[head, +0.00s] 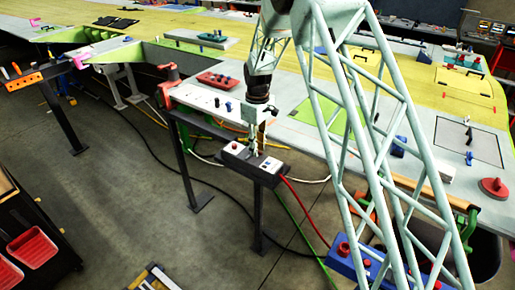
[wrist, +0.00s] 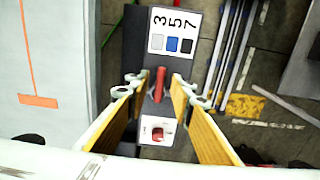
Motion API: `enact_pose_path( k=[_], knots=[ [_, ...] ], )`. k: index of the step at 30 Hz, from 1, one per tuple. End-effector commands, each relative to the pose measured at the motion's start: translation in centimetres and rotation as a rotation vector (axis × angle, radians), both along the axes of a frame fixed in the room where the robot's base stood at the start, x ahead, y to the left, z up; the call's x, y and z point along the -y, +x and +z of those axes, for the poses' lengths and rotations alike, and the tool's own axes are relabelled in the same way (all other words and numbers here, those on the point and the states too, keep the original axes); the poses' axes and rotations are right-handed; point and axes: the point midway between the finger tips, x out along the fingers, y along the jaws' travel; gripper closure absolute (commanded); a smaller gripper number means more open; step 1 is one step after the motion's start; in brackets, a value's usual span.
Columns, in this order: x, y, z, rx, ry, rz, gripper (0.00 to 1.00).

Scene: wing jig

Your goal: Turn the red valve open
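A dark box (head: 265,176) stands on a post in the middle of the head view. It also fills the centre of the wrist view (wrist: 175,62). A red lever-like handle (wrist: 159,84), which looks like the valve, stands up from its dark top. My gripper (wrist: 158,92) is open, with one orange-padded finger on each side of the handle. A gap shows between the handle and each finger. In the head view my gripper (head: 255,146) points down at the box top, and the handle is hard to make out there.
A white plate with a red knob (wrist: 157,133) sits on the box near the handle. A label plate (wrist: 174,32) with 3, 5, 7 is at its other end. The wing table edge (wrist: 42,70) runs close on the left. Red and green hoses (head: 305,215) hang beside the post.

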Motion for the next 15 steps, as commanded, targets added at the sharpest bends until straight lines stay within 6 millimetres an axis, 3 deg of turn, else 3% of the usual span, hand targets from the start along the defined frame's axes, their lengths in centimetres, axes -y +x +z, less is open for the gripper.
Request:
enact_pose_path(
  k=[9, 15],
  knots=[
    [0.00, -0.01, -0.11, 0.000, 0.000, 0.000, 0.78],
    [0.00, -0.01, -0.11, 0.000, 0.000, 0.000, 0.97]
  ],
)
